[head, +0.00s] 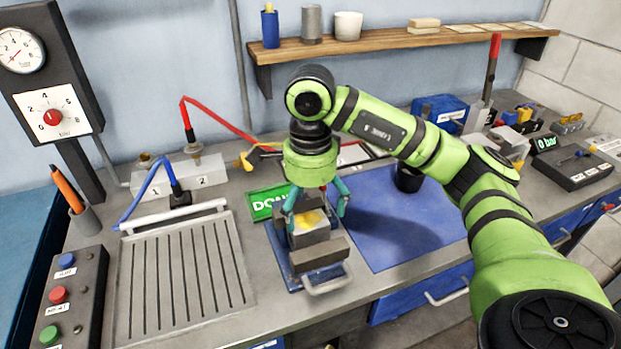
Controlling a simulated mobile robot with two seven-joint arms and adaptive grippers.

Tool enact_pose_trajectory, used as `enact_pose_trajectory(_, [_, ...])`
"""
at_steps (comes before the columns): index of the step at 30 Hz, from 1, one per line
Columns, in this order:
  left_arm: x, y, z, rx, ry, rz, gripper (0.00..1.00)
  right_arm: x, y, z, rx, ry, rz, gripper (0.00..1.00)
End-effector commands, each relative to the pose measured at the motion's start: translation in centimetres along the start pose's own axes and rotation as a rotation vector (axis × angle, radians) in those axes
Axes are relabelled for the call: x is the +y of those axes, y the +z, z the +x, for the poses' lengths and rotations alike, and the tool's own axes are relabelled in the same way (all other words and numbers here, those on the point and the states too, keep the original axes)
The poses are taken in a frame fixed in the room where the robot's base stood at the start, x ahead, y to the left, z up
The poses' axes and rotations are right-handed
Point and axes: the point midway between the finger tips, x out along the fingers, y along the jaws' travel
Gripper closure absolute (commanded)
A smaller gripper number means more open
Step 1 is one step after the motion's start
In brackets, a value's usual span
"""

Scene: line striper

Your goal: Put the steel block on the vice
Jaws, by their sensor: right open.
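The vice (320,253) stands on the grey bench in the middle, with a blue base, grey jaws and a metal handle at its front. A grey steel block (311,237) with a yellow patch on top sits at the vice, between or on its jaws; its underside is hidden. My right gripper (315,217) points down over the block. Its teal fingers are open, one at each side of the block, and I cannot tell whether either touches it. My left gripper is not in view.
A green sign (264,204) lies behind the vice. A blue mat (395,225) with a dark cup (408,178) lies to the right. A slotted grey plate (185,275) and a button box (70,300) are at the left. A wooden shelf (380,42) hangs behind.

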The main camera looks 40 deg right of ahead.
Motion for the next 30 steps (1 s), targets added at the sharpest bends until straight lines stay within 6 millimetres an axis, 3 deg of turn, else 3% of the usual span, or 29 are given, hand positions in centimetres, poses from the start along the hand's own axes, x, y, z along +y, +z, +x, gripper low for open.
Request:
enact_pose_trajectory(6, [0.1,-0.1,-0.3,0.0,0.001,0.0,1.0,-0.1,-0.1,-4.4,0.0,-0.005,0.002,0.07])
enact_pose_trajectory(13, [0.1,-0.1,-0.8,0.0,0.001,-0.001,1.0,-0.1,0.0,-7.7,0.0,-0.003,0.002,0.07])
enact_pose_trajectory(18, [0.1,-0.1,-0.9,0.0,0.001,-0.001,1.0,0.0,0.0,-8.8,0.0,0.0,0.002,0.07])
enact_pose_trajectory(30, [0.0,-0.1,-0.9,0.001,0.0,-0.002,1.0,0.0,0.0,-9.0,-0.001,0.002,0.0,0.07])
